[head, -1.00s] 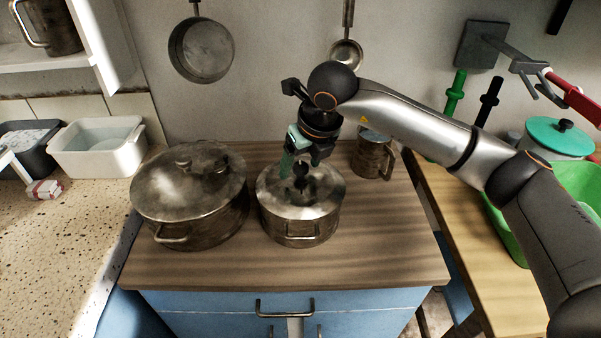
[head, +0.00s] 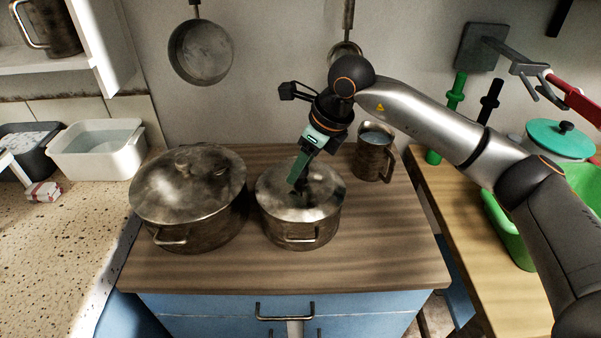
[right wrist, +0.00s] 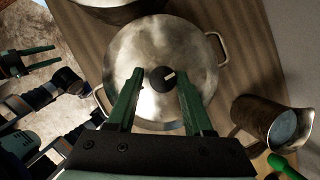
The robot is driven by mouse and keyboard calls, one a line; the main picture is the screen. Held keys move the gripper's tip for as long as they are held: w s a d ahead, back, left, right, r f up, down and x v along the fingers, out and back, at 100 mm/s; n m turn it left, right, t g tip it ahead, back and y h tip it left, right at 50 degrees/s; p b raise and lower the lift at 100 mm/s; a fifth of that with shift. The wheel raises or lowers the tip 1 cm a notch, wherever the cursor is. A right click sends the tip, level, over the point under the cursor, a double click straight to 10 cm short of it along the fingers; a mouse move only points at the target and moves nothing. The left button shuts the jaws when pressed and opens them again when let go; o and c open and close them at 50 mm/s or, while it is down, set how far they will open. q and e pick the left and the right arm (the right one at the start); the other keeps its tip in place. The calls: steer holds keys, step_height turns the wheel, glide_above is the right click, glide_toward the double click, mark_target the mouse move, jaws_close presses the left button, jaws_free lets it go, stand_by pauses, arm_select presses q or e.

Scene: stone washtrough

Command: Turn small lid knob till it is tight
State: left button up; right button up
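The small pot (head: 282,228) stands on the wooden top, its metal lid (head: 272,202) in place. The dark round lid knob (right wrist: 158,82) has a pale mark and shows in the right wrist view; in the head view it is mostly hidden. My right gripper (right wrist: 160,78) is open, its green fingers on either side of the knob with a gap each side. In the head view the right gripper (head: 296,184) comes down tilted over the lid. My left gripper (right wrist: 40,60) shows at the left edge of the right wrist view, its fingers apart and empty.
A large lidded pot (head: 190,222) stands close on the left. A metal mug (head: 372,158) stands behind on the right, near my right arm. A pan (head: 201,50) and a ladle hang on the wall. The front of the wooden top (head: 290,268) is clear.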

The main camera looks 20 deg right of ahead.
steer(key=c, duration=0.5)
steer(key=m+h+b, duration=0.1)
steer(key=m, duration=0.2)
steer(key=shift+a+f+t, duration=0.1)
steer(key=shift+t, duration=0.2)
steer(key=m+h, duration=0.1)
steer(key=m, duration=0.1)
steer(key=m+b, duration=0.1)
steer(key=m, duration=0.1)
steer(key=shift+m+t+h, duration=0.3)
steer(key=shift+h, duration=0.1)
steer(key=m+h+b, duration=0.1)
steer(key=m, duration=0.2)
steer(key=shift+m+h, duration=0.3)
steer(key=shift+m, duration=0.1)
steer(key=m, duration=0.2)
steer(key=m+g+h, duration=0.1)
steer(key=m, duration=0.1)
steer(key=shift+m+h, duration=0.3)
steer(key=o, duration=1)
steer(key=shift+c, duration=0.2)
